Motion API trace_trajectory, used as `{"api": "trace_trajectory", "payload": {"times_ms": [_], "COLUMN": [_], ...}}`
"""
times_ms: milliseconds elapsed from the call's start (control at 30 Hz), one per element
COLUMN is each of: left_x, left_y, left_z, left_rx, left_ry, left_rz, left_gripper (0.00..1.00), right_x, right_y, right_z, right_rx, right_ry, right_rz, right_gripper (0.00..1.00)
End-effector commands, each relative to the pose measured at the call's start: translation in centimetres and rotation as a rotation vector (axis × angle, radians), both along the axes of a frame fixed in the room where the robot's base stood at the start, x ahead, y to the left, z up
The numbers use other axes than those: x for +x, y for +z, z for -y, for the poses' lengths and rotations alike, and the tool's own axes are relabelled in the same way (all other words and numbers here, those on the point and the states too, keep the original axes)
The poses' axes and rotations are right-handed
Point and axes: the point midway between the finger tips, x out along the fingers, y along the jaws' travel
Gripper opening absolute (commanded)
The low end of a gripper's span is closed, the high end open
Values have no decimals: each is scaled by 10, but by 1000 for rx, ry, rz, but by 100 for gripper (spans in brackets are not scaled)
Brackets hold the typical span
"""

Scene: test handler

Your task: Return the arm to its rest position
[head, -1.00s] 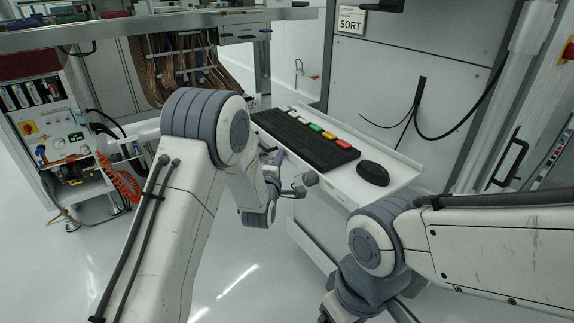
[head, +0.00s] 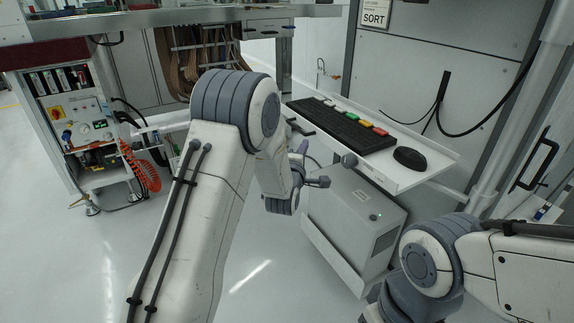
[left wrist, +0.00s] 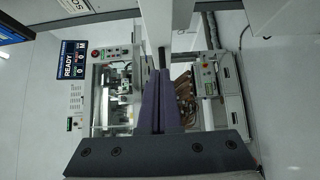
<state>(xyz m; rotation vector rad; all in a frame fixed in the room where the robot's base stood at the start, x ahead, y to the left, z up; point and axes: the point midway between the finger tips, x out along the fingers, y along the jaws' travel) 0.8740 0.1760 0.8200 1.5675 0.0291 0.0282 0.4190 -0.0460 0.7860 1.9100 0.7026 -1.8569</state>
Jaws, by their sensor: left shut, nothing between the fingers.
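My left arm (head: 185,215) reaches in from the bottom, bends at a grey elbow and ends in front of the keyboard shelf. My left gripper (head: 302,150) is small and partly hidden by its own wrist in the head view. In the left wrist view its two purple-grey fingers (left wrist: 161,80) lie together, shut with nothing between them. My right arm (head: 500,270) crosses the lower right corner, and its gripper is outside the picture.
A white shelf (head: 405,182) carries a black keyboard (head: 345,127) with coloured keys and a mouse (head: 410,158). Below it stands a grey box (head: 355,215). A cart with gauges (head: 85,130) and a red coiled hose (head: 145,172) is at left. Floor is clear at lower left.

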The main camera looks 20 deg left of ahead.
Motion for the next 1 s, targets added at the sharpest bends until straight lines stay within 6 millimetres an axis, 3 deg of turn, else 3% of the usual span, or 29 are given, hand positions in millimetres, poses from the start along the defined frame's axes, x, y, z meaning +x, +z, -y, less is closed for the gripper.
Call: {"api": "trace_trajectory", "payload": {"times_ms": [100,300,567,767,867,1000], "left_x": [-29,-66,-84,-102,-128,-182], "left_y": [1,1,1,-11,-22,-35], "left_z": [-3,-6,5,60,94,132], "left_rx": [-1,-1,27,258,438,703], "left_ry": [3,9,-10,-158,-294,-528], "left_rz": [-2,0,-27,-244,-384,-551], "left_gripper": [0,0,0,0,0,0], "right_x": [0,0,0,0,0,0], "right_y": [2,1,1,1,1,1], "right_z": [0,0,0,0,0,0], "right_rx": [1,1,1,1,1,1], "right_ry": [0,0,0,0,0,0], "right_rz": [1,1,1,1,1,1], "right_gripper": [77,77,77,77,77,77]}}
